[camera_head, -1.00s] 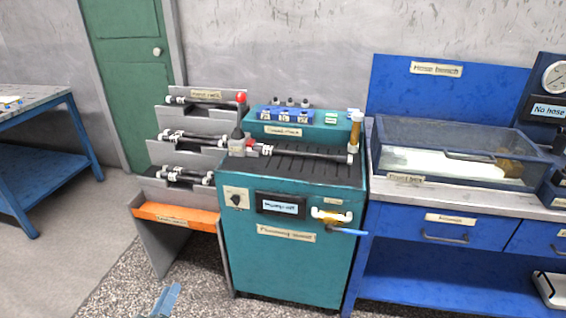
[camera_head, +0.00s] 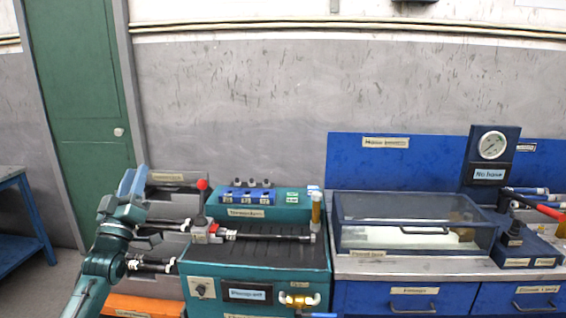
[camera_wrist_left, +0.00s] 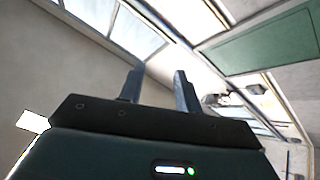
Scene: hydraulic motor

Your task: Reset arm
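My left arm comes in from the lower left in the head view, and its gripper (camera_head: 133,182) points up in front of the grey hose rack. In the left wrist view the two fingers of the left gripper (camera_wrist_left: 157,88) stand apart with nothing between them. Behind them are the room's wall and windows. My right gripper is in neither view. A black hose (camera_head: 265,235) with metal end fittings lies on top of the teal machine (camera_head: 230,270), beside a red-knobbed lever (camera_head: 202,190).
The grey rack (camera_head: 175,178) with hoses stands left of the machine. To the right is a blue bench (camera_head: 345,160) with a clear-lidded box (camera_head: 400,207) and a gauge (camera_head: 492,146) above a "No hose" display. A blue table (camera_head: 20,230) stands far left.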

